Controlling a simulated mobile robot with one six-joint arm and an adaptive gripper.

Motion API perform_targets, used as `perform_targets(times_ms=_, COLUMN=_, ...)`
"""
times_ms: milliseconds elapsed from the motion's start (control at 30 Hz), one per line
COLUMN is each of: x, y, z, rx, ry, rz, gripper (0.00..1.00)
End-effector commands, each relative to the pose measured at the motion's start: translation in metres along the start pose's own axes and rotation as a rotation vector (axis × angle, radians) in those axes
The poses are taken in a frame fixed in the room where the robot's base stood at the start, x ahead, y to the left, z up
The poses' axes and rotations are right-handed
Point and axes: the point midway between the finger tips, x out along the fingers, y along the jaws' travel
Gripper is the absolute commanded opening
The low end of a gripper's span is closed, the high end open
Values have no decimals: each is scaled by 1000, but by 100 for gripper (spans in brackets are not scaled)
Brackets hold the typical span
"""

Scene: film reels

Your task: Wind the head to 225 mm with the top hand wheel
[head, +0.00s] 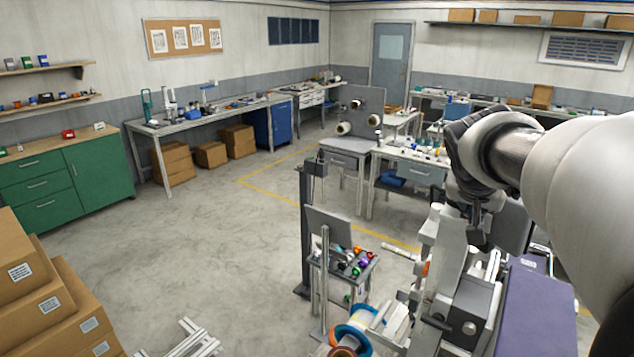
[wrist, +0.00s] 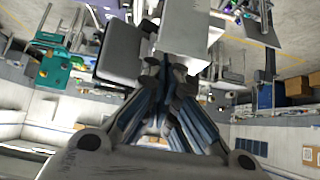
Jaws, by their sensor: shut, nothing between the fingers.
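My gripper (head: 474,238) is at the right in the head view, pointing down at the top of a pale grey column machine (head: 447,255). Its dark body and a grey box with a round knob (head: 469,327) show below. In the wrist view my gripper (wrist: 168,75) has its fingers together, close to a light grey block (wrist: 186,35). I cannot tell whether they touch it. I cannot make out the top hand wheel; it may be hidden by my gripper. No scale reading is legible.
A purple-topped surface (head: 540,312) lies right of the machine. Left of it stand a dark post (head: 305,235) and a small cart (head: 345,268) with coloured parts. Cardboard boxes (head: 50,300) are stacked at the lower left. The floor (head: 200,245) in the middle is clear.

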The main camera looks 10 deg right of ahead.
Motion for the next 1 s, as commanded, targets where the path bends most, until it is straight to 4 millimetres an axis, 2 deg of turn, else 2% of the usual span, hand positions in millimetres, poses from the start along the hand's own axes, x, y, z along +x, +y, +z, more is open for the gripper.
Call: perform_targets(times_ms=1000, x=6, y=-5, z=-6, rx=0, ry=0, rz=-1, gripper=0)
